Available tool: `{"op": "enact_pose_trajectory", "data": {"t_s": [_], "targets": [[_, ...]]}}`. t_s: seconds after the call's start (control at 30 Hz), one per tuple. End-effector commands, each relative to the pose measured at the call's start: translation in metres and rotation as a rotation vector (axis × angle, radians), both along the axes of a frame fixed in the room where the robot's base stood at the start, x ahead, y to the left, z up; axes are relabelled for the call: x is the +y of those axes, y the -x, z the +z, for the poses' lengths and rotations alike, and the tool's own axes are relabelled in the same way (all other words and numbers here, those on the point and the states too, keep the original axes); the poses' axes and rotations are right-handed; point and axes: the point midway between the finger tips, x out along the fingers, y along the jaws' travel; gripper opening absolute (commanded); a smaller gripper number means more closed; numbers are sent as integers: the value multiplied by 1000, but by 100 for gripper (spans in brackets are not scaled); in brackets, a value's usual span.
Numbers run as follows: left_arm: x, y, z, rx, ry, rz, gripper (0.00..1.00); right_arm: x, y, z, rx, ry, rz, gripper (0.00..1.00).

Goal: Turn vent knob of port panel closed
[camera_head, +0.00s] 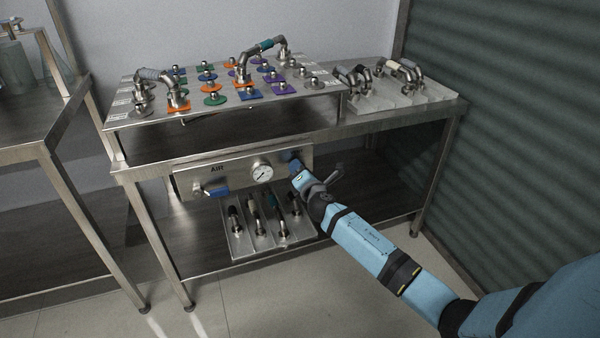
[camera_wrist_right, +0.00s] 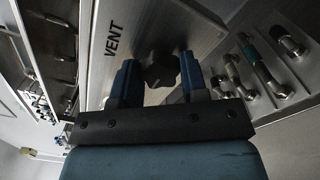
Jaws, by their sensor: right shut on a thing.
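The port panel (camera_head: 236,178) is a metal plate under the front edge of the table, marked AIR, with a round white gauge (camera_head: 262,171). In the right wrist view the panel (camera_wrist_right: 115,75) is marked VENT beside a dark lobed vent knob (camera_wrist_right: 160,69). My right gripper (camera_head: 295,166) reaches the right end of the panel. In the right wrist view my right gripper (camera_wrist_right: 159,76) has one blue finger on each side of the knob and is shut on it. In the head view the gripper hides the knob. My left gripper is not in view.
A blue-handled valve (camera_head: 213,190) sits at the panel's left. A tray (camera_head: 232,238) with several hose fittings is below the panel. The table top holds a raised plate (camera_head: 125,118) with coloured ports and pipe connectors, and another tray (camera_head: 425,100) at right.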

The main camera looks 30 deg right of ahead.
Motion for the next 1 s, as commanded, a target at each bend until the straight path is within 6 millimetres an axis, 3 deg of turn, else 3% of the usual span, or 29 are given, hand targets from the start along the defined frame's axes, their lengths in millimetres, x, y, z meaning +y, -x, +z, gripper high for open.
{"op": "enact_pose_trajectory", "data": {"t_s": [0.47, 1.0], "targets": [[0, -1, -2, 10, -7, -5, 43, 1, 0, 0, -105, -446, -1, 17], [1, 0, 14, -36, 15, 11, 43, 1, 0, 2, -225, -944, -1, 17]]}}
